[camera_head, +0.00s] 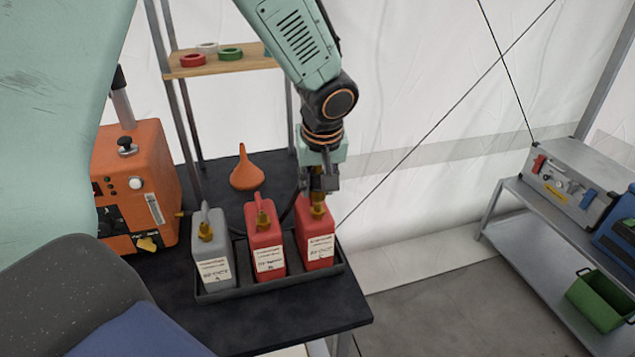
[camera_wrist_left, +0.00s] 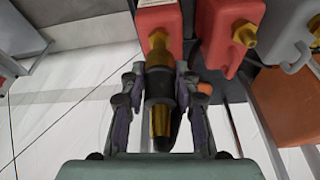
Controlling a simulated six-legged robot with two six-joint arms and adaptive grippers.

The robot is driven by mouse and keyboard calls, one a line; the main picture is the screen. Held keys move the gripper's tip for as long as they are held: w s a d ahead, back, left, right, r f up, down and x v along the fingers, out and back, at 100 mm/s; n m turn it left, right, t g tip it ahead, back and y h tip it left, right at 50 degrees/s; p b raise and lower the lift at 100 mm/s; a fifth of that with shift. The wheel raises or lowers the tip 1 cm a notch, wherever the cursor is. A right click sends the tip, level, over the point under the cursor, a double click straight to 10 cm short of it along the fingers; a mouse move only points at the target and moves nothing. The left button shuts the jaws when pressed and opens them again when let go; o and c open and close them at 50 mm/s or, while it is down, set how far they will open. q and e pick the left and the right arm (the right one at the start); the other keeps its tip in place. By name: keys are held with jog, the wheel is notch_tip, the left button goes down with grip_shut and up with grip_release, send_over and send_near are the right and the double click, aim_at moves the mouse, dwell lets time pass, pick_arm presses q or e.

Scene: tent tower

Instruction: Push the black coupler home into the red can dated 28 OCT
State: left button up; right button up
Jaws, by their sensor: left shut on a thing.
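My left gripper (camera_head: 319,188) is over the right-hand red can (camera_head: 314,246) and shut on the black coupler. In the left wrist view the black coupler (camera_wrist_left: 160,88) sits between the fingers (camera_wrist_left: 160,76), with a brass part behind it. Its front end meets, or is very near, the brass spout (camera_wrist_left: 159,48) of the red can (camera_wrist_left: 157,17); how deep it sits I cannot tell. A second red can (camera_head: 265,238) stands to the left, then a grey can (camera_head: 212,258). All have white labels; the dates are too small to read surely. My right gripper is not in view.
The cans share a black tray (camera_head: 250,286) on a dark table (camera_head: 300,322). An orange funnel (camera_head: 246,172) stands behind them, and an orange machine (camera_head: 138,195) to the left. A shelf with tape rolls (camera_head: 230,54) is at the back. A metal rack (camera_head: 540,250) stands far right.

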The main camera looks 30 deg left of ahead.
aim_at(318, 190)
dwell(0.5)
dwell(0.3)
pick_arm(q)
jog(key=shift+f+b, duration=1.75)
jog(key=shift+b, duration=0.25)
jog(key=o, duration=1.2)
jog(key=v, duration=1.2)
jog(key=shift+s+f, duration=0.1)
